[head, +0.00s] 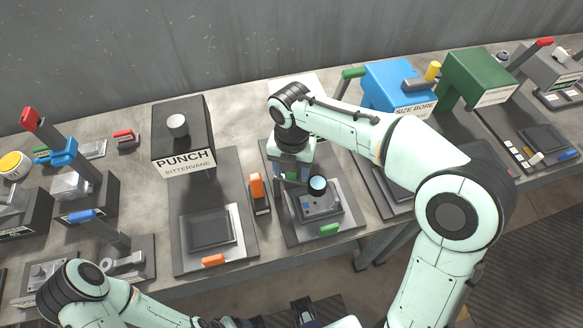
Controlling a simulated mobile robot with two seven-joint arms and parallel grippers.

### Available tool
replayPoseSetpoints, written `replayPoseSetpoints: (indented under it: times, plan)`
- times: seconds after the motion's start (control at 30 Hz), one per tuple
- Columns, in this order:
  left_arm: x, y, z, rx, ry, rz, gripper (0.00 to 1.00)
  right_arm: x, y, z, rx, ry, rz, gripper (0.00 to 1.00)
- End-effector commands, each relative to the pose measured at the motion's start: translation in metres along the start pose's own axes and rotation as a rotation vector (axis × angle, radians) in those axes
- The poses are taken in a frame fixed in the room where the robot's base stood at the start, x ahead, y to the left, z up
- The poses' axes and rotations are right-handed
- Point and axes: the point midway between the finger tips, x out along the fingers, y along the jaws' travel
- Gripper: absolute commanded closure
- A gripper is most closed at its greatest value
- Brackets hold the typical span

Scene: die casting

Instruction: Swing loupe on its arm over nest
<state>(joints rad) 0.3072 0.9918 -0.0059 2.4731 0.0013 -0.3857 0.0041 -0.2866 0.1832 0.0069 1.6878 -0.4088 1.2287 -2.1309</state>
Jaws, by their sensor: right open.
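The loupe (317,184) is a small round pale-blue lens in a dark rim. It appears over the upper part of the nest (328,207), a grey block with a dark top on a dark base plate. My right gripper (297,172) is open, pointing down just left of and behind the loupe. My wrist hides most of the loupe's arm, and I cannot tell whether the fingers touch it. My left arm comes in low at the left; its gripper is not clear at the bottom edge.
The black punch block (182,135) stands left, with a tray plate (210,228) before it. An orange-topped holder (258,190) stands close left of the nest's plate. A blue size-bore block (398,88) and a green block (480,80) stand right. A green handle (329,229) sits at the front.

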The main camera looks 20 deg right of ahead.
Motion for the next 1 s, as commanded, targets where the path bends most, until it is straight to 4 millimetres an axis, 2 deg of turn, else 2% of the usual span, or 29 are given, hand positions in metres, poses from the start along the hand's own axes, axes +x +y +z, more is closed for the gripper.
replayPoseSetpoints:
  times: [0.17,0.4,0.6,0.77,1.0]
  plan:
    - [-0.006,0.003,-0.001,0.001,0.002,0.001,0.21,-0.029,0.001,0.001,0.000,-0.004,0.006,0.43]
    - [-0.019,0.008,-0.003,0.003,0.008,0.003,0.21,-0.086,0.001,0.001,-0.001,-0.004,0.007,0.43]
    - [-0.028,0.012,-0.005,0.004,0.012,0.004,0.21,-0.119,0.001,0.001,-0.001,-0.003,0.005,0.43]
    - [-0.030,0.013,-0.006,0.005,0.013,0.005,0.21,-0.130,0.000,0.000,-0.002,-0.002,0.003,0.43]
    - [-0.030,0.013,-0.005,0.005,0.013,0.005,0.21,-0.131,0.000,0.000,-0.002,-0.001,0.002,0.43]
